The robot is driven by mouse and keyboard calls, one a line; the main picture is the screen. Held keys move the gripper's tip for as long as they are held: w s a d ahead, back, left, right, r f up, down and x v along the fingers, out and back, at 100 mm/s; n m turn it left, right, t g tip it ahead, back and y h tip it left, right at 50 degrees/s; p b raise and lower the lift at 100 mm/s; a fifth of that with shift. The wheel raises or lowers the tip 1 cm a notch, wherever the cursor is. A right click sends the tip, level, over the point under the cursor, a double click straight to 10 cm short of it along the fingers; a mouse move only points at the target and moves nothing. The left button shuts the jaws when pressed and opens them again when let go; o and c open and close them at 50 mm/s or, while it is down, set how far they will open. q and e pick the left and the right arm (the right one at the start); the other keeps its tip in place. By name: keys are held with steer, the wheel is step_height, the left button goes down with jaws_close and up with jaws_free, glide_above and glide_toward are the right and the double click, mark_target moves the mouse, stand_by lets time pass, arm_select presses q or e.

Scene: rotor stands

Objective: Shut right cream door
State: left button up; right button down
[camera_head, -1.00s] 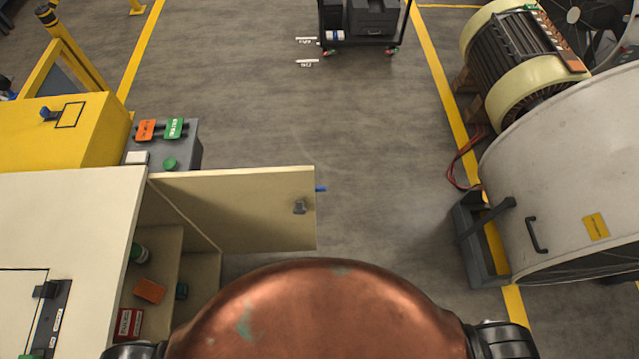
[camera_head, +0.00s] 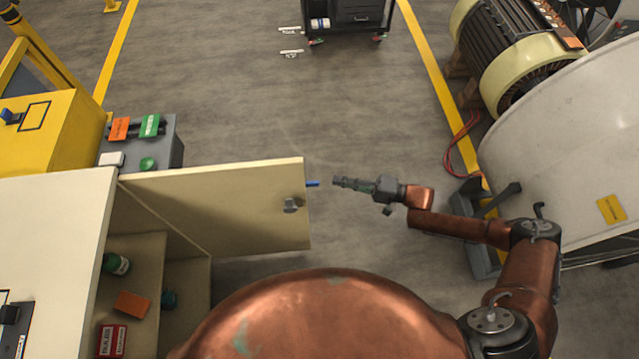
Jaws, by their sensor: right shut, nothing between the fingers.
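The cream door (camera_head: 225,205) stands wide open, reaching to the right from the cream cabinet (camera_head: 50,215). A grey latch or knob (camera_head: 291,205) is on its inner face near the free edge. A blue handle (camera_head: 313,184) sticks out past that edge. My right gripper (camera_head: 338,182) is shut and empty, just right of the blue handle with a small gap. It points left toward the handle. My left gripper is out of view.
Inside the open cabinet are a green-and-white can (camera_head: 117,264), an orange box (camera_head: 132,305) and a red box (camera_head: 111,340). A large white cylindrical housing (camera_head: 560,150) stands at the right. A dark cart (camera_head: 345,18) is at the back. The floor between is clear.

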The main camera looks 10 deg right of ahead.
mark_target(312, 183)
steer(key=a, duration=0.9)
steer(key=shift+w+r, duration=0.1)
steer(key=shift+s+a, duration=0.15)
steer(key=shift+s, duration=0.3)
steer(key=shift+s, duration=0.1)
